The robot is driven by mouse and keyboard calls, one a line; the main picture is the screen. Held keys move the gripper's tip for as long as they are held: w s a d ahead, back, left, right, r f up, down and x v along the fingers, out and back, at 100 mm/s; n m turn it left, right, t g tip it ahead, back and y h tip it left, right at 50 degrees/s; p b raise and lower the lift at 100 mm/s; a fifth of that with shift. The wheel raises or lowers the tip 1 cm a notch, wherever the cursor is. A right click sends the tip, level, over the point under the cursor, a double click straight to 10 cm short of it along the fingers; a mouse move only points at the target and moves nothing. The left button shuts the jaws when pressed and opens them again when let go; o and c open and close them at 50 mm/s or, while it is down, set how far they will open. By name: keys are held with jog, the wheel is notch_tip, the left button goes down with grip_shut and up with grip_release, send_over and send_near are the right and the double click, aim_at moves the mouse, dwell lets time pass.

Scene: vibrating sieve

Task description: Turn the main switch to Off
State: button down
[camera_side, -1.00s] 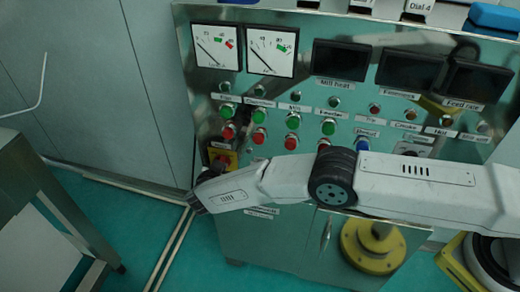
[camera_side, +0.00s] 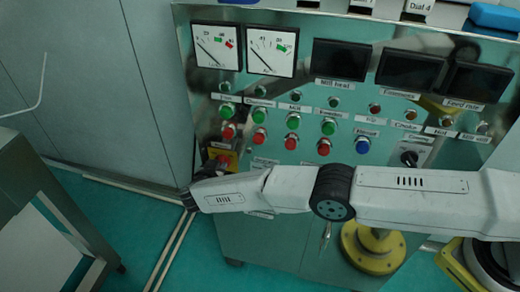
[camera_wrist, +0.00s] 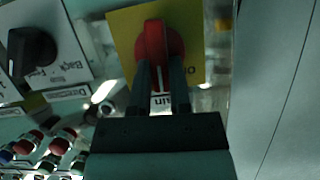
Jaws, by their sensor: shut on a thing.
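The main switch is a red knob (camera_wrist: 154,44) on a yellow plate (camera_wrist: 194,42) in the wrist view. Its handle stands along the picture's vertical. My gripper (camera_wrist: 162,72) has its two dark fingers on either side of the handle and is shut on it. Part of the knob and the label below it are hidden by the fingers. Lettering on the plate appears upside down and only partly readable. In the side view the yellow plate (camera_side: 229,158) is at the panel's left edge, with my gripper (camera_side: 207,168) at it and the knob mostly hidden.
A black rotary knob (camera_wrist: 32,52) on a white plate is left of the switch in the wrist view. Red and green buttons (camera_side: 293,121) line the panel, below two dial gauges (camera_side: 216,47).

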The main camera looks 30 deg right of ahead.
dwell(0.9)
jog(key=c, duration=0.6)
grip_release()
jog(key=shift+g, duration=0.3)
jog(key=shift+o, duration=0.2)
jog(key=shift+a+r, duration=0.1)
jog(key=shift+a, duration=0.1)
jog(key=v, duration=0.7)
jog(key=shift+s+a, duration=0.15)
jog(key=shift+s, duration=0.1)
